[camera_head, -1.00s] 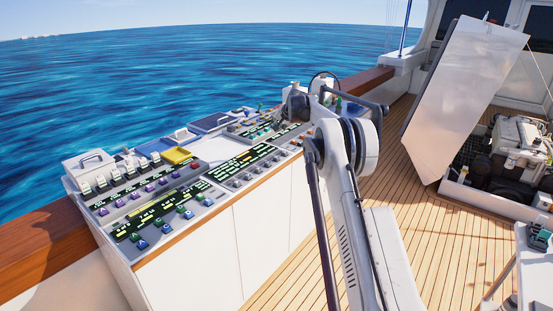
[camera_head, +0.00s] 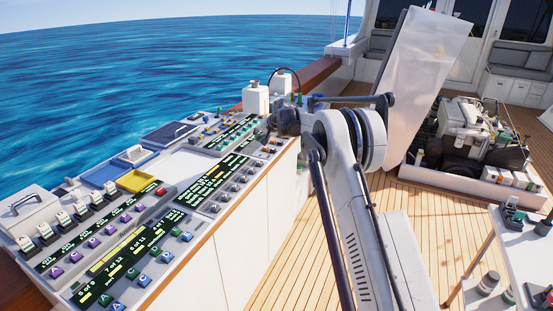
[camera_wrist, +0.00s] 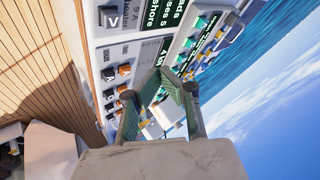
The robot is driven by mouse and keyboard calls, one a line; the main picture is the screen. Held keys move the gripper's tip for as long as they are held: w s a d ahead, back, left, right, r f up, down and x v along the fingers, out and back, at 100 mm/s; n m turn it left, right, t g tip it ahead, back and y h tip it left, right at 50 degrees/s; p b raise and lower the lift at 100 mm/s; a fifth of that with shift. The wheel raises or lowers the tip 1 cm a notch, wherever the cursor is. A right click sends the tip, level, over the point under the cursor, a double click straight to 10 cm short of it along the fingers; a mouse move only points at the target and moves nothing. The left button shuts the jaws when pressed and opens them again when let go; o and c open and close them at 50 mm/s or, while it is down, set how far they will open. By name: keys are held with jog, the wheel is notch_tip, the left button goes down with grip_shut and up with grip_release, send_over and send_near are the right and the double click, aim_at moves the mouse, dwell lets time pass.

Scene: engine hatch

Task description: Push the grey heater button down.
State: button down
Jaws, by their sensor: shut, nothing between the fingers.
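A row of small grey controls (camera_head: 226,188) runs along the console's front edge in the head view. My gripper (camera_wrist: 168,82) shows in the wrist view with its green fingers shut and nothing between them. It points at the console's switch panel, and I cannot tell its distance from the panel. In the head view my arm reaches to the console's far end and hides the fingers.
In the wrist view, orange and dark switches (camera_wrist: 123,70) lie left of the fingers and green buttons (camera_wrist: 199,24) above. White boxes (camera_head: 256,98) stand at the console's far end. The open hatch cover (camera_head: 430,80) and engine (camera_head: 468,130) are to the right. A white cart (camera_head: 520,250) stands front right.

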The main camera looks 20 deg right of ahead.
aim_at(260, 162)
jog(key=shift+s, duration=0.1)
dwell(0.3)
notch_tip(260, 162, down, 8)
jog(key=b, duration=0.3)
jog(key=shift+r, duration=0.1)
jog(key=shift+f+b, duration=0.35)
jog(key=shift+f, duration=0.15)
jog(key=shift+f, duration=0.15)
dwell(1.0)
jog(key=shift+f+b, duration=0.3)
jog(key=shift+b, duration=0.15)
jog(key=shift+f+b, duration=0.55)
jog(key=shift+f, duration=0.25)
dwell(0.9)
jog(key=shift+r, duration=0.15)
jog(key=shift+r+p, duration=0.35)
jog(key=shift+r, duration=0.75)
